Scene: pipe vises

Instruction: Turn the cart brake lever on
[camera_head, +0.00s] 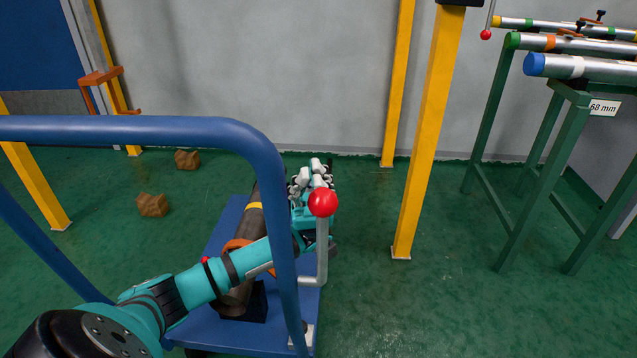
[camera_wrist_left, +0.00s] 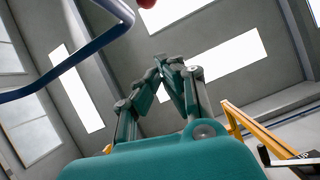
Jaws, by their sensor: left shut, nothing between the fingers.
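The cart brake lever is a grey bent rod (camera_head: 321,258) topped by a red ball (camera_head: 323,202), at the right edge of the blue cart (camera_head: 225,230). Its long part stands roughly upright in the head view, and its lower end bends left toward the cart. My left gripper (camera_head: 317,165) is shut and empty, beyond the ball; the ball and rod partly cover my wrist. I cannot tell whether they touch. In the left wrist view the closed fingers (camera_wrist_left: 173,64) point upward, with the red ball (camera_wrist_left: 147,3) at the top edge, apart from the fingertips. My right gripper is not in view.
The cart's blue handle rail (camera_head: 200,128) arches in front of my left arm. A brown pipe (camera_head: 254,205) with an orange strap lies on the cart. A yellow post (camera_head: 430,130) and a green pipe rack (camera_head: 545,145) stand to the right, with clear floor between.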

